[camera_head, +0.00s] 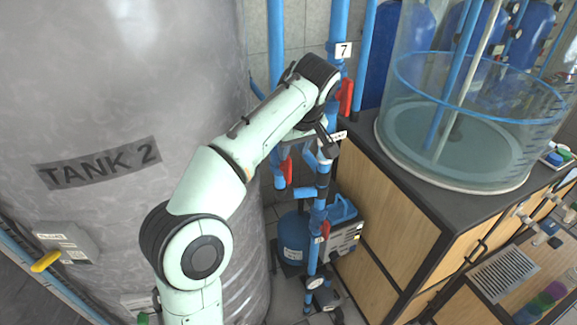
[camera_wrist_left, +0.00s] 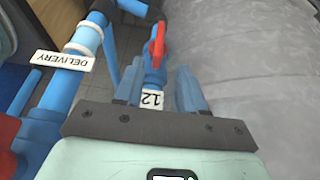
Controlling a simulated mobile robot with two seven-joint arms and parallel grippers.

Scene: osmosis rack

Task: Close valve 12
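Valve 12 shows in the left wrist view as a blue pipe fitting with a red handle (camera_wrist_left: 159,45) and a white "12" label (camera_wrist_left: 152,98). The handle appears to run roughly along the pipe. My left gripper (camera_wrist_left: 158,78) is open, with one finger on each side of the fitting; the red handle shows just beyond the fingertips. I cannot tell whether the fingers touch anything. In the head view my left gripper (camera_head: 322,148) is at the pipes, partly hidden by my wrist. A red handle (camera_head: 286,168) just left of it looks like the same valve.
A large grey tank (camera_head: 110,90) marked "TANK 2" stands left. A "7" label (camera_head: 343,50) and red handle (camera_head: 346,97) are above. A "DELIVERY" label (camera_wrist_left: 64,60) is on a neighbouring pipe. A blue pump (camera_head: 296,238) sits below; a clear cylinder (camera_head: 470,120) stands on the right-hand counter.

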